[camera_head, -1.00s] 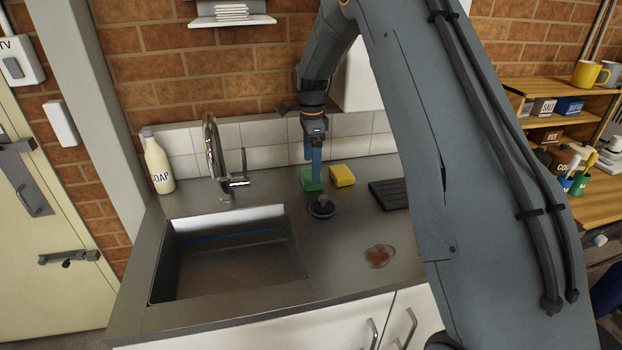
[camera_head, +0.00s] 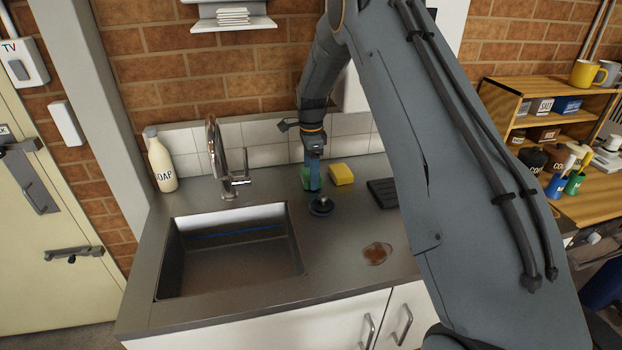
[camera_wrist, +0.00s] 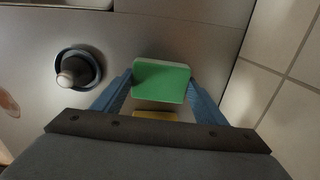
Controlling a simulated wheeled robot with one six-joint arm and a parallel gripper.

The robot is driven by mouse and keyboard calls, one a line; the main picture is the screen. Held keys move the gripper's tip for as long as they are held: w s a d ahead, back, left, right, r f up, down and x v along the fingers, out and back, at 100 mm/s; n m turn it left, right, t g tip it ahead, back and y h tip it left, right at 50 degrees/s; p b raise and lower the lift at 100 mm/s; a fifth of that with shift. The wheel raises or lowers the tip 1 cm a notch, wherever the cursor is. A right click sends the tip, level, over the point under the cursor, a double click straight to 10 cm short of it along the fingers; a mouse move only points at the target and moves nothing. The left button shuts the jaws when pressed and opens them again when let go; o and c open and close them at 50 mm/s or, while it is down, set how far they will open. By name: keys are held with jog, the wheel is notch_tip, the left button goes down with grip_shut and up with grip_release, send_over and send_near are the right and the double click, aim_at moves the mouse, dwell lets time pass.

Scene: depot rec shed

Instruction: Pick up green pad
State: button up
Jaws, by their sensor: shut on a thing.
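The green pad (camera_wrist: 162,80) is a small green block with a pale underside, between the two blue fingers of my gripper (camera_wrist: 160,88) in the wrist view. The fingers press on its left and right sides, so my gripper is shut on it. In the head view my gripper (camera_head: 313,178) points down at the counter behind the sink, and the green pad (camera_head: 305,178) is partly hidden by the fingers. I cannot tell whether the pad touches the counter.
A yellow sponge (camera_head: 341,174) lies just right of the pad. A dark round plug with a knob (camera_head: 321,206) is in front. A black rack (camera_head: 382,192), a brown spill (camera_head: 376,253), the sink (camera_head: 232,262), the tap (camera_head: 222,165) and a soap bottle (camera_head: 161,162) surround it.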

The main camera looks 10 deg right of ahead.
notch_tip(320, 180, up, 10)
jog(key=b, duration=0.3)
jog(key=shift+b, duration=0.3)
